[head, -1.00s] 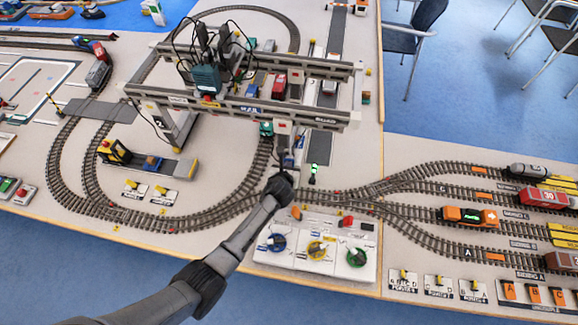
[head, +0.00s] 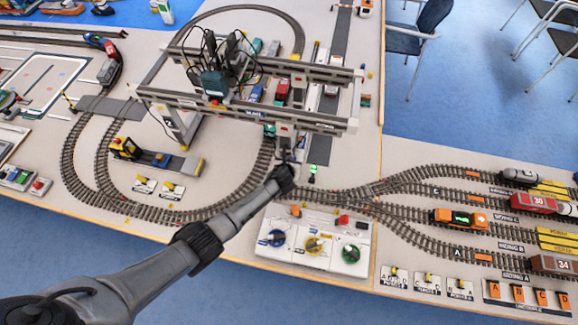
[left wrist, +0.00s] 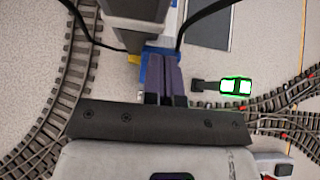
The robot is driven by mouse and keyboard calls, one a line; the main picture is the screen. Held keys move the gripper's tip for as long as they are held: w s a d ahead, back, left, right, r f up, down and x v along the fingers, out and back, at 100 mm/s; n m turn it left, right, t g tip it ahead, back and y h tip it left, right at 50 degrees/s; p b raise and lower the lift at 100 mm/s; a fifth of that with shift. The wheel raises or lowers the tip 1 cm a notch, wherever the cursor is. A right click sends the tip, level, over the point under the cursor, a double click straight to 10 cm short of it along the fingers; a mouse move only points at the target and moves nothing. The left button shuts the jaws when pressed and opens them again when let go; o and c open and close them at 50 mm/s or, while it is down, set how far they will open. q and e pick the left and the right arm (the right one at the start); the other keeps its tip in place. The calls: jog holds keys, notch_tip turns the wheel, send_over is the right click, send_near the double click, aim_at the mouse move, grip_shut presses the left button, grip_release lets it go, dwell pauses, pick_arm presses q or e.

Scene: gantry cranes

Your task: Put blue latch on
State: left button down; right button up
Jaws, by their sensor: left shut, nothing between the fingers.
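In the left wrist view, a blue part (left wrist: 144,72), which looks like the blue latch, sits at the foot of a grey gantry leg (left wrist: 135,12). My left gripper (left wrist: 168,60) is shut, with its two purple-looking fingers side by side in front of the blue part. Nothing shows between them. I cannot tell whether they touch it. In the head view my left gripper (head: 288,160) is at the near right leg of the gantry crane (head: 250,112), and the latch is too small to make out. My right gripper is not in view.
Black cables (head: 207,50) hang over the crane. A white control panel (head: 314,242) with blue, yellow and green knobs stands in front. Curved tracks (head: 75,165) run around the crane, and a green-lit signal (head: 312,172) stands right of my gripper.

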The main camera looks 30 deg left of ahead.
pick_arm(q)
jog(key=shift+s, duration=0.15)
jog(key=shift+s+d+f+p, duration=0.15)
jog(key=shift+s+p, duration=0.2)
jog(key=shift+s, duration=0.1)
jog(key=shift+s+f, duration=0.1)
jog(key=shift+s, duration=0.05)
jog(key=p+v, duration=0.7)
jog(key=v, duration=0.7)
